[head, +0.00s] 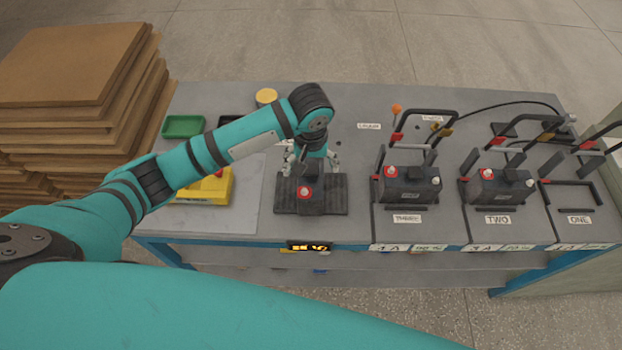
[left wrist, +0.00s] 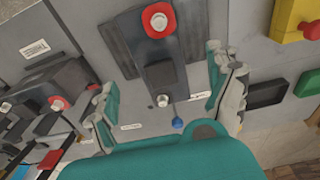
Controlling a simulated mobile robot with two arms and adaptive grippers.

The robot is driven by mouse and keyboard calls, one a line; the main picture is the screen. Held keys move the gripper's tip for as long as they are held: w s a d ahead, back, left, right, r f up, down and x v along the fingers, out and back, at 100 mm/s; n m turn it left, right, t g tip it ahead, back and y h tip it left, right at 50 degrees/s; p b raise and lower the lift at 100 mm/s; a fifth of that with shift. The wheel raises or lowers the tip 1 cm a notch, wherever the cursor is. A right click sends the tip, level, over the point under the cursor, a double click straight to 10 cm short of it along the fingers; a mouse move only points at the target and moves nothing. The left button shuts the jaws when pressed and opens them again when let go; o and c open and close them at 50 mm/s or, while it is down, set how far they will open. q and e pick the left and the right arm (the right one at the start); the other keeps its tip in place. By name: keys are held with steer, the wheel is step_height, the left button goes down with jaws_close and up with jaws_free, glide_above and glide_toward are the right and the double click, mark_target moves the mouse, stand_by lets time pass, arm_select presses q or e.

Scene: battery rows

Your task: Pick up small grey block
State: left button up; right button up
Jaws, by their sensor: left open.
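A small dark grey battery-like block (head: 315,204) sits on a black ribbed mat (head: 338,195) on the table. It has a red-collared terminal, a bare metal terminal and a raised black piece on top. In the left wrist view the block (left wrist: 150,52) lies between and ahead of the fingers. My left gripper (head: 311,170) points down over the block's far part. In the left wrist view its fingers (left wrist: 163,88) are open, one on each side, with gaps to the block. I cannot tell its exact height above the block. My right gripper is not in view.
Similar blocks stand in clamp bays labelled THREE (head: 408,187) and TWO (head: 497,187); bay ONE (head: 568,197) is empty. A yellow box (head: 206,192), green tray (head: 183,126) and yellow round thing (head: 266,96) are left. Stacked brown boards (head: 75,65) stand beside the table.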

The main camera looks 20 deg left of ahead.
mark_target(311, 171)
arm_select(q)
steer(key=f, duration=0.3)
steer(key=shift+w+f, duration=0.1)
steer(key=shift+w, duration=0.1)
steer(key=shift+w+a+f+p, duration=0.1)
steer(key=shift+w+f+p, duration=0.05)
steer(key=shift+f+p, duration=0.35)
steer(key=f, duration=0.2)
steer(key=w+f, duration=0.1)
steer(key=f, duration=0.1)
steer(key=shift+a+f+p, duration=0.1)
steer(key=shift+a+p, duration=0.05)
steer(key=shift+p, duration=0.25)
steer(key=shift+c, duration=0.4)
steer(key=c, duration=1.6)
steer(key=shift+w, duration=0.2)
steer(key=shift+c, duration=0.3)
steer(key=shift+r, duration=0.2)
